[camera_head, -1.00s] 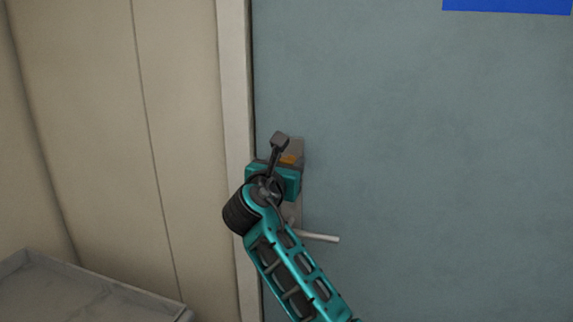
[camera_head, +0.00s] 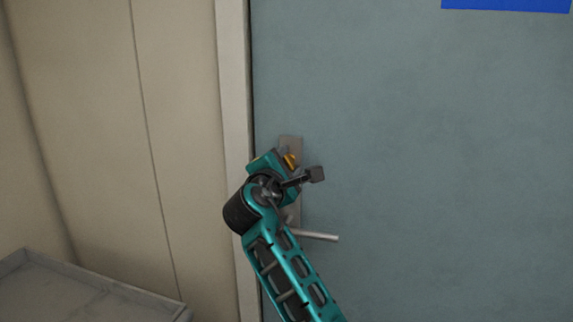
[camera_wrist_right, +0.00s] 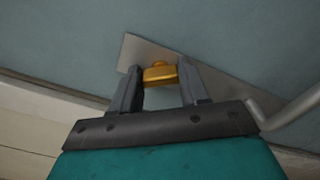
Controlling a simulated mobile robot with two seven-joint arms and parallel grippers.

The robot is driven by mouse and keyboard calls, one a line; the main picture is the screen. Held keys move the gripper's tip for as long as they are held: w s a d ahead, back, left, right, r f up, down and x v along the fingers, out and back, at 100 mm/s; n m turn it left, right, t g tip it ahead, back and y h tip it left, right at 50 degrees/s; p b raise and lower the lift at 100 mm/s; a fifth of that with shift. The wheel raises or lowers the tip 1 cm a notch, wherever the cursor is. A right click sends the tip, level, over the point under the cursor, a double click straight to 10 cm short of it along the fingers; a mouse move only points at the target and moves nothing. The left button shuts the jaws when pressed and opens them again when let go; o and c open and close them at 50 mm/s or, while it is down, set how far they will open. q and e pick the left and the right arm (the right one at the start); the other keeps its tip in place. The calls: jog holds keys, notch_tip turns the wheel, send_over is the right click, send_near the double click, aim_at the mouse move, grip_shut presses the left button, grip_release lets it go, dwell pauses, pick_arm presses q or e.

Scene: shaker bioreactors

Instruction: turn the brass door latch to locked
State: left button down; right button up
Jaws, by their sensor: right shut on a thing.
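The brass door latch (camera_head: 290,160) sits on a metal plate (camera_head: 294,142) on the grey-blue door, above the lever handle (camera_head: 318,236). My right gripper (camera_head: 284,158) is at the latch, its wrist rolled, and hides part of the latch and plate in the head view. In the right wrist view, the brass latch (camera_wrist_right: 159,72) lies between the two grey fingers of my right gripper (camera_wrist_right: 160,80), which is shut on it. My left gripper is not in view.
A pale door frame (camera_head: 237,100) and beige wall panels (camera_head: 175,120) are left of the door. A grey tray-like surface (camera_head: 80,295) is at the lower left. A blue sign (camera_head: 508,4) is at the top right. The door's right side is clear.

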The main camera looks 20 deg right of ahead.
jog(key=m+b, duration=0.1)
jog(key=m, duration=0.2)
jog(key=shift+f+m, duration=0.15)
jog(key=shift+m, duration=0.25)
jog(key=shift+m+b, duration=0.5)
jog(key=shift+m, duration=0.9)
jog(key=o, duration=1.1)
jog(key=shift+c, duration=0.2)
jog(key=b+v, duration=0.1)
jog(key=v, duration=1.2)
